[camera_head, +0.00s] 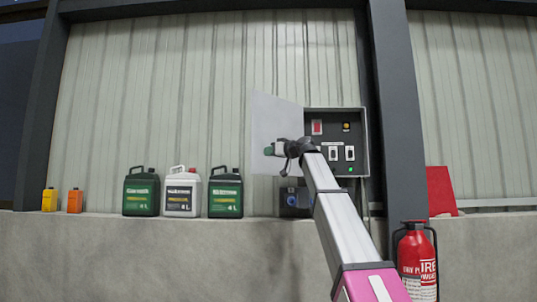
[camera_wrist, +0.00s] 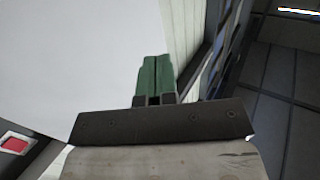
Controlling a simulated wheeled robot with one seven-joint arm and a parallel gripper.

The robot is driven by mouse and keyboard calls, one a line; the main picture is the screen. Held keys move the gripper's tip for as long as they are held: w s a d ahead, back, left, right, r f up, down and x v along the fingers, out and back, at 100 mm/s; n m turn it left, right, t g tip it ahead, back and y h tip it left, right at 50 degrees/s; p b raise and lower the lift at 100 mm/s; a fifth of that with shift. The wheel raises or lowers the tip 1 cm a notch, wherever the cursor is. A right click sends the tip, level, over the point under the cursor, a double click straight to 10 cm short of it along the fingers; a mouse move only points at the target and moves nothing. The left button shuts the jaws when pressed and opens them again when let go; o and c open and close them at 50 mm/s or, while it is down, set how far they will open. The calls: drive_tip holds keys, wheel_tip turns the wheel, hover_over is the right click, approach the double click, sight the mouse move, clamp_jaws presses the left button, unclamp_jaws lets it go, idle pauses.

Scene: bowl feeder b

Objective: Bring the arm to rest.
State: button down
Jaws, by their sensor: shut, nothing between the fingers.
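My gripper (camera_head: 268,151) is at the end of my raised arm, in front of the open door (camera_head: 268,112) of a grey control box (camera_head: 364,125) on the wall. In the wrist view, its two green fingers (camera_wrist: 155,78) are together with nothing between them. The pale door panel (camera_wrist: 70,60) fills the left of that view, close to the fingers; whether they touch it I cannot tell. The box holds a red switch (camera_head: 317,127), an orange-yellow knob, two white rocker switches and a lit green lamp (camera_head: 350,169). My arm hides part of the box.
A concrete ledge (camera_head: 100,255) runs below the wall. Several canisters stand on it at left, including a white one (camera_head: 181,193) between two green ones. A dark post (camera_head: 399,110) is right of the box. A red extinguisher (camera_head: 416,262) stands at lower right.

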drive_tip(key=s+a+v, duration=0.1)
drive_tip(key=s+v, duration=0.1)
drive_tip(key=v, duration=0.8)
drive_tip(key=w+d+f+m+g+h, duration=0.1)
drive_tip(key=d+f+m+h, duration=0.15)
drive_tip(key=f, duration=1.45)
drive_tip(key=w+d+f+m+g+h, duration=0.1)
drive_tip(key=w+d+f+m+h, duration=0.15)
drive_tip(key=f, duration=1.55)
drive_tip(key=d+f+m+g+h, duration=0.1)
drive_tip(key=f+m+h, duration=0.15)
drive_tip(key=f, duration=1.45)
drive_tip(key=s+d+f+m+g+h, duration=0.15)
drive_tip(key=s+f, duration=0.35)
drive_tip(key=f, duration=0.6)
drive_tip(key=s+d+f+g+h, duration=0.1)
drive_tip(key=s+d+f+h, duration=0.2)
drive_tip(key=f, duration=0.8)
drive_tip(key=s+d+f+m+g+h, duration=0.1)
drive_tip(key=s+d+f+g, duration=0.1)
drive_tip(key=s+f, duration=0.7)
drive_tip(key=s+d+f+m+g+h, duration=0.1)
drive_tip(key=s+d+f, duration=0.3)
drive_tip(key=s+f, duration=0.5)
drive_tip(key=shift+s+d+g+h, duration=0.35)
drive_tip(key=shift+g+h, duration=0.15)
drive_tip(key=shift+g, duration=0.15)
drive_tip(key=shift+w, duration=0.1)
